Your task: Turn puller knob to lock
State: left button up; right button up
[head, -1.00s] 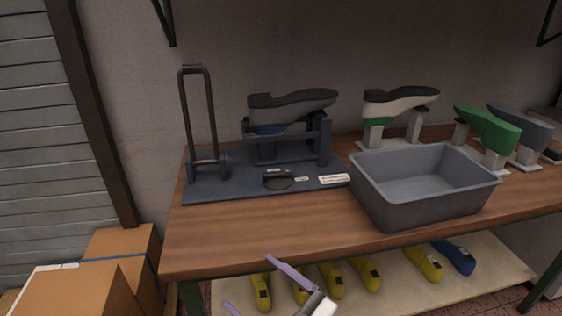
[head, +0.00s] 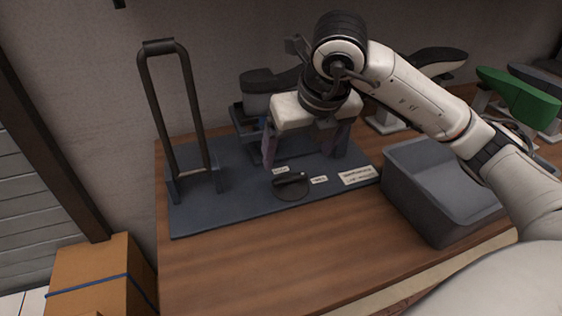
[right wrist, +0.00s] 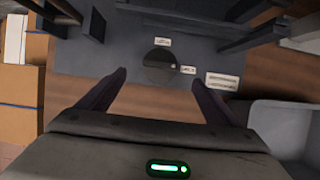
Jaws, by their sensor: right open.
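The puller knob (head: 291,186), a dark round disc with a raised bar, sits on the front of the blue-grey puller base plate (head: 215,211). In the right wrist view the knob (right wrist: 160,66) lies ahead of and between the fingertips, apart from them. Its bar points roughly to the right, towards the lower-right label. My right gripper (head: 298,160) is open and empty above and behind the knob in the head view; its fingers also show in the right wrist view (right wrist: 158,82). My left gripper is not in view.
A tall black handle (head: 180,120) stands on the plate's left. A dark shoe on a last (head: 265,82) is partly hidden behind my right arm. A grey bin (head: 430,200) stands to the right. The wooden table (head: 260,260) is clear in front.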

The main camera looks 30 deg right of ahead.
aim_at(291, 178)
jog(key=x, duration=0.8)
jog(key=shift+s+f, duration=0.1)
jog(key=shift+s, duration=0.1)
jog(key=shift+x, duration=0.75)
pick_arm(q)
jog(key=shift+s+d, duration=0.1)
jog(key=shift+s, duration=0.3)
pick_arm(e)
jog(key=shift+w, duration=0.15)
jog(key=shift+c, duration=0.4)
jog(key=c, duration=1)
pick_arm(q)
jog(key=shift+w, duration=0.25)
